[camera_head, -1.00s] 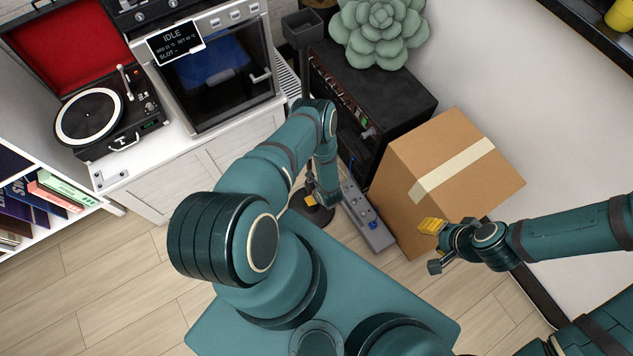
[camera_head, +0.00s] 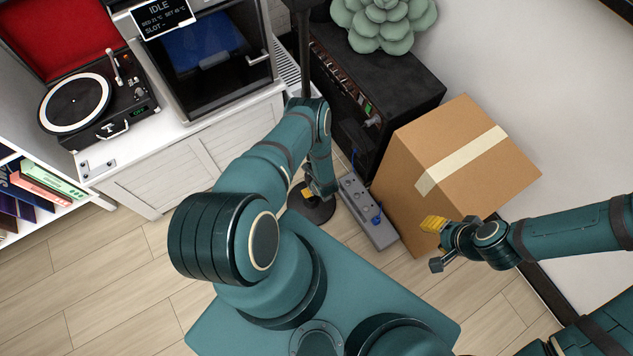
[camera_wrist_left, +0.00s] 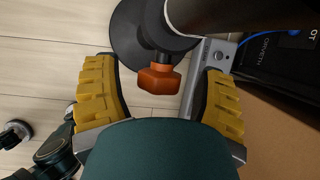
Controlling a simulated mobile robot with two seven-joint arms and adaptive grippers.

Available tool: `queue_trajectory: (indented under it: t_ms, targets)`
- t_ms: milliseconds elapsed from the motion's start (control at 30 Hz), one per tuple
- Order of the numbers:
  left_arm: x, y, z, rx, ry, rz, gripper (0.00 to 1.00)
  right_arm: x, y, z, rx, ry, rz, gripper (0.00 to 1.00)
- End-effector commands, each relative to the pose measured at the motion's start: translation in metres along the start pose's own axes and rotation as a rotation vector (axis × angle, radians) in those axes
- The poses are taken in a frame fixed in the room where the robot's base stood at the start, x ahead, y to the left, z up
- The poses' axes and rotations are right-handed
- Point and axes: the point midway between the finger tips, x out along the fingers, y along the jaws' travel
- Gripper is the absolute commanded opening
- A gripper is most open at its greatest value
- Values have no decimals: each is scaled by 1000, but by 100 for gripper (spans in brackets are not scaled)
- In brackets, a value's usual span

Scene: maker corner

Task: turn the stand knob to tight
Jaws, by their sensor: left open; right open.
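The stand knob (camera_wrist_left: 158,78) is an orange, faceted knob on a short dark shaft. In the left wrist view it sits between the two yellow-padded fingers of my left gripper (camera_wrist_left: 160,100), which are wide apart and appear clear of it. The stand's round dark base (camera_head: 311,206) is on the floor, and its thin pole (camera_head: 304,50) rises behind my left arm in the head view. My arm hides the knob in the head view, where only a bit of my left gripper (camera_head: 312,192) shows. My right gripper (camera_head: 436,244) is open and empty in front of the cardboard box.
A grey power strip (camera_head: 366,212) with a blue plug lies on the floor right of the stand base. A black amplifier (camera_head: 400,85) and a cardboard box (camera_head: 450,165) stand to the right. A white cabinet (camera_head: 190,160) with a turntable is on the left. The front-left floor is clear.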

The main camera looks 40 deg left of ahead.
Motion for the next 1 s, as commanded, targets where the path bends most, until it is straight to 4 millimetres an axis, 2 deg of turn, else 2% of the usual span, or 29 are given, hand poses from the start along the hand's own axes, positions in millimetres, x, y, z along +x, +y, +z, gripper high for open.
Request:
queue_trajectory:
  t_ms: [167,267,300,367,1000]
  targets:
    - [0,0,0,0,0,0,71,0,0,0,0,0,0,47]
    - [0,0,0,0,0,0,40,0,0,0,0,0,0,47]
    - [0,0,0,0,0,0,26,0,0,0,0,0,0,47]
    - [0,0,0,0,0,0,5,0,0,0,0,0,0,47]
    - [0,-2,-1,40,-1,88,3,0,0,0,0,0,0,47]
